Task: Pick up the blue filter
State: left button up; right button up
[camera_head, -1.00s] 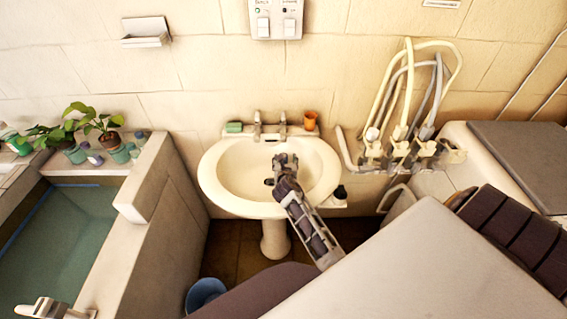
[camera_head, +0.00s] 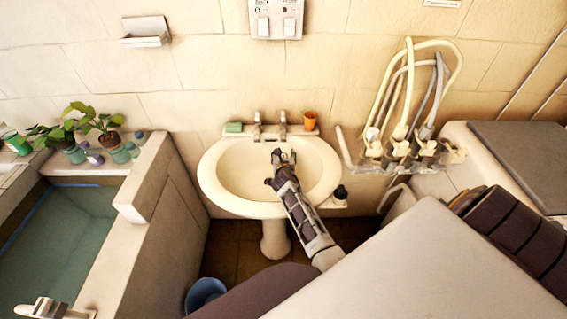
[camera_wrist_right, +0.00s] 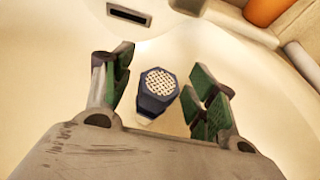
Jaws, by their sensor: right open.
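The blue filter (camera_wrist_right: 158,85) shows in the right wrist view as a small dark blue piece with a pale perforated face, over the cream inside of the basin. My right gripper (camera_wrist_right: 168,88) is open, with one green-padded finger on each side of the filter and gaps between. I cannot tell how far the filter lies beyond the fingertips. In the head view my right gripper (camera_head: 283,158) is over the washbasin (camera_head: 210,180), and the filter cannot be made out there. My left gripper is not in view.
Two taps (camera_head: 257,127) stand on the basin's back rim, between a green soap (camera_head: 233,127) and an orange cup (camera_head: 310,121). Hoses (camera_head: 408,90) hang by the wall. A blue bucket (camera_head: 203,294) is on the floor.

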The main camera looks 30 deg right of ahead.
dwell(0.3)
jog(key=c, duration=1.1)
jog(key=shift+r, duration=0.15)
jog(key=shift+s+a+r, duration=0.1)
jog(key=shift+s+r, duration=0.05)
jog(key=shift+r, duration=0.25)
jog(key=r, duration=0.3)
jog(key=r+p, duration=0.1)
jog(key=r, duration=0.6)
jog(key=shift+s+a+r, duration=0.2)
jog(key=shift+s, duration=0.15)
jog(key=s+a, duration=0.3)
jog(key=s, duration=0.2)
jog(key=s+a+b, duration=0.1)
jog(key=s+a, duration=0.2)
jog(key=s, duration=0.2)
jog(key=s+a, duration=0.3)
jog(key=s, duration=0.3)
jog(key=shift+a, duration=0.4)
jog(key=shift+a+r, duration=0.1)
